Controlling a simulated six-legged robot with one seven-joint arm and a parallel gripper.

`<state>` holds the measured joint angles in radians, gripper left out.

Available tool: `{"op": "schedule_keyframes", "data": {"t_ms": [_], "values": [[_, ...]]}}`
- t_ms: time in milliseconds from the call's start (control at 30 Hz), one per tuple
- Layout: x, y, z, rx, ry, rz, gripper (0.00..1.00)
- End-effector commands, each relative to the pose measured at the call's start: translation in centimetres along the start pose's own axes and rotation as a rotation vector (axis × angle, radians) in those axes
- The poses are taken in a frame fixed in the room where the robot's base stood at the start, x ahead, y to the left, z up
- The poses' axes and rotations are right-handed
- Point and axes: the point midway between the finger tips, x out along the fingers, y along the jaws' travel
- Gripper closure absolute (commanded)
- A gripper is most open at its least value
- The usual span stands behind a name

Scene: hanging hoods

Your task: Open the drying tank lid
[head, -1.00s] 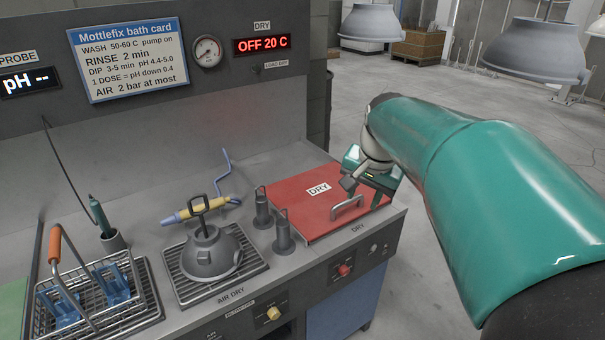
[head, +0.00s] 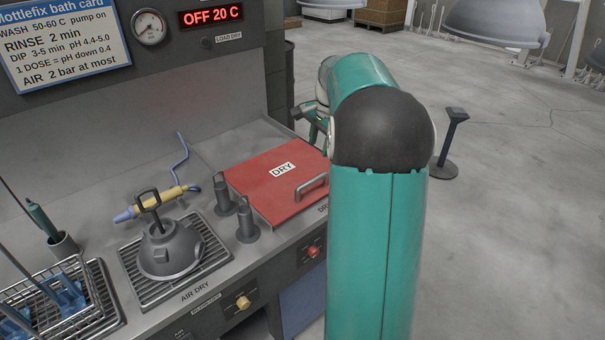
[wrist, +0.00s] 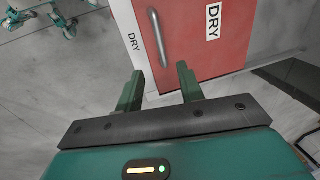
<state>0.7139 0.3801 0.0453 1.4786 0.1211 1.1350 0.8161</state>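The drying tank lid (head: 262,185) is a red flat square marked DRY, lying closed in the counter top. Its grey bar handle (head: 312,186) is on the near right part of the lid. In the wrist view the red lid (wrist: 235,50) and its handle (wrist: 159,38) lie ahead of my gripper (wrist: 160,84). The two green fingers are apart with nothing between them. The handle is a little beyond the fingertips, roughly in line with the gap, and not touched. In the head view my arm hides most of the gripper.
Two grey pegs (head: 246,222) stand left of the lid. A grey hood (head: 169,250) sits on the drying rack (head: 135,262). A display (head: 219,17) reads OFF 20 C. A dark post (head: 450,145) stands on the open floor at right.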

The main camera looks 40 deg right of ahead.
Motion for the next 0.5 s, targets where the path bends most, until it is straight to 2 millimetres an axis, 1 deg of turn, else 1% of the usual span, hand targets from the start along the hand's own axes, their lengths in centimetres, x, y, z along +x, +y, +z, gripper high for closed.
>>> {"op": "schedule_keyframes", "data": {"t_ms": [133, 267, 500], "values": [[0.7, 0.5, -0.5, 0.015, 0.0, 0.002, 0.62], [2.4, 0.8, -0.5, 0.018, -0.001, 0.002, 0.62], [7.1, 0.8, -0.6, 0.017, -0.002, 0.003, 0.62]]}}
